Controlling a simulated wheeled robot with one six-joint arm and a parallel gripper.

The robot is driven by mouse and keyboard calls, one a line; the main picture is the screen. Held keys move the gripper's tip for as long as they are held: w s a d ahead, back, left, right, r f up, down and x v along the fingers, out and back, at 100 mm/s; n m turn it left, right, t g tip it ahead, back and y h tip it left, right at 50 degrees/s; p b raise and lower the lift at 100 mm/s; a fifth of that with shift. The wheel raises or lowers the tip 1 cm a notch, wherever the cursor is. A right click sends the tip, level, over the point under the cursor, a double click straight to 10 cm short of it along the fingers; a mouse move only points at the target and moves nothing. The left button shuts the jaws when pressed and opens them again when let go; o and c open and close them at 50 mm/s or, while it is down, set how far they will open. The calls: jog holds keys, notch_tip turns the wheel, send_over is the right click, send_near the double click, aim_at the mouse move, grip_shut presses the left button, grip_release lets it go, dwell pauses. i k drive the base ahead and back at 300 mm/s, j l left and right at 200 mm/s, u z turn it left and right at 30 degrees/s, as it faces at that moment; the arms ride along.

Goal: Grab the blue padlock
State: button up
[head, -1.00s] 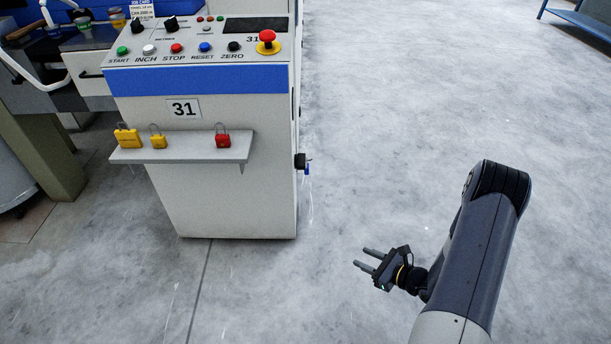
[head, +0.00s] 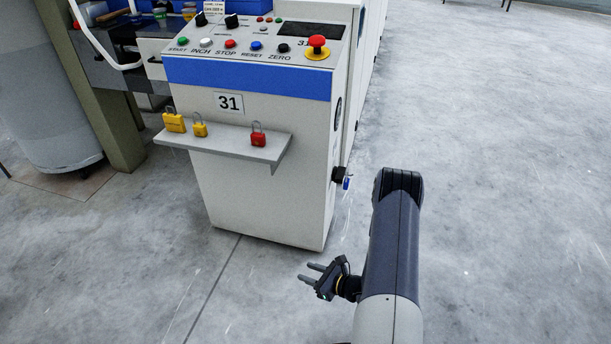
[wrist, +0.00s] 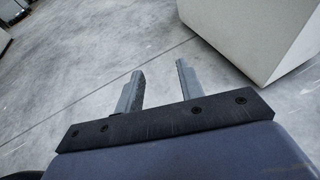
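A small blue thing, likely the blue padlock (head: 347,183), hangs at a black fitting (head: 340,173) on the right side of the grey control cabinet (head: 265,205). It is too small in the head view to make out its shackle. My gripper (head: 304,271) is low in front of the cabinet, below and to the left of the blue thing in the picture, and apart from it. In the wrist view my gripper (wrist: 160,67) has its fingers spread with nothing between them. The blue thing does not show in the wrist view.
Two yellow padlocks (head: 174,123) (head: 200,129) and a red padlock (head: 258,138) are on the cabinet's front shelf (head: 225,140). A red emergency button (head: 317,42) tops the panel. A grey drum (head: 45,100) stands left. The floor at right is clear.

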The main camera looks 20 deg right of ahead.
aim_at(346, 181)
jog(key=i+l+u, duration=0.1)
jog(key=l, duration=0.45)
jog(key=i+l+u, duration=0.15)
jog(key=l, duration=0.45)
jog(key=i+l+u, duration=0.1)
jog(key=i+l, duration=0.15)
jog(key=l, duration=0.35)
jog(key=i+l+u, duration=0.15)
jog(key=l, duration=0.45)
jog(key=l+u, duration=0.1)
jog(key=l, duration=0.5)
jog(key=i, duration=0.05)
